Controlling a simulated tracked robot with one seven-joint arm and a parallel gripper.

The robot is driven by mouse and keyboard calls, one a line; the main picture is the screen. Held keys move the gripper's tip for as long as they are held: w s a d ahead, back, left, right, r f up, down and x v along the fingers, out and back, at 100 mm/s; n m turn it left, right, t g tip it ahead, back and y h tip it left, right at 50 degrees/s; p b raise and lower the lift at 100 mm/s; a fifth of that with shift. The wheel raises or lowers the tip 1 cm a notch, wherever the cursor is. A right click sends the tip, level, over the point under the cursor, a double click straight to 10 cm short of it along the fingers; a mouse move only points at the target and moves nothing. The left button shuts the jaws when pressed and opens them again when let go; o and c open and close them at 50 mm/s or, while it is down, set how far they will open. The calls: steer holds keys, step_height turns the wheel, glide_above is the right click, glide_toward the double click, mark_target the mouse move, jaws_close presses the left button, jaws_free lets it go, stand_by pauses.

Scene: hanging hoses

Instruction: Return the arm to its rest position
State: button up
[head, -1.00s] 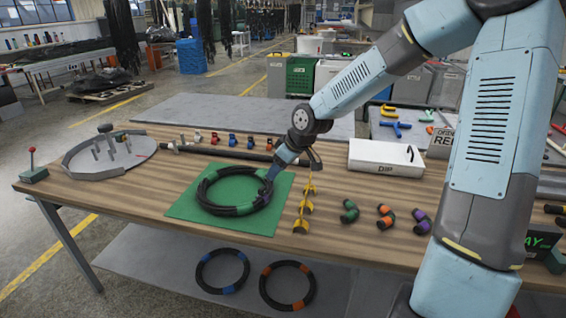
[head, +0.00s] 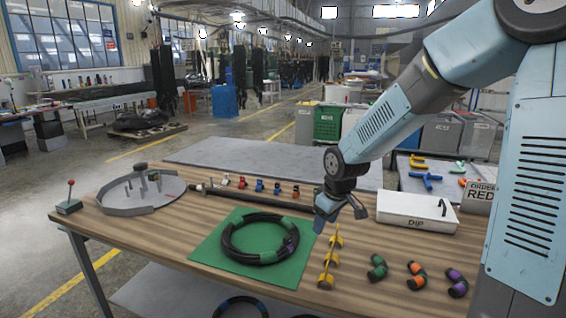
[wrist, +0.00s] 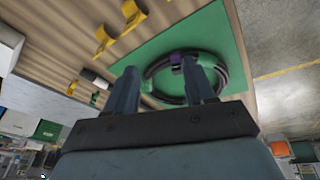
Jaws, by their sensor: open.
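My gripper (head: 338,212) is open and empty above the wooden table (head: 150,235), just right of the green mat's far corner. My blue arm reaches in from the upper right. In the wrist view the two fingers of my gripper (wrist: 160,92) stand apart, with nothing held between them. A black hose ring (head: 228,243) with green and purple bands lies on the green mat (head: 292,272), apart from the fingers. The ring also shows beyond the fingers in the wrist view (wrist: 158,97).
A yellow stand (head: 326,281) is close below my gripper. Several short banded hose pieces (head: 416,275) lie to its right. A white box marked DIP (head: 405,212) stands behind. A grey round tray (head: 118,207) and red-knobbed lever (head: 70,205) are at the left.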

steer(key=s+d+r+m+t, duration=0.1)
steer(key=s+d+r+m, duration=0.3)
steer(key=s+r, duration=0.4)
steer(key=s+d+r+m+t+h, duration=0.1)
steer(key=s+d+r+m, duration=0.3)
steer(key=s, duration=1.2)
steer(key=d+r, duration=0.3)
steer(key=r, duration=0.2)
steer(key=shift+s+r+m+h, duration=0.25)
steer(key=shift+s+m+h, duration=0.05)
steer(key=shift+m, duration=0.1)
steer(key=shift+c, duration=1.1)
steer(key=shift+s+d, duration=0.1)
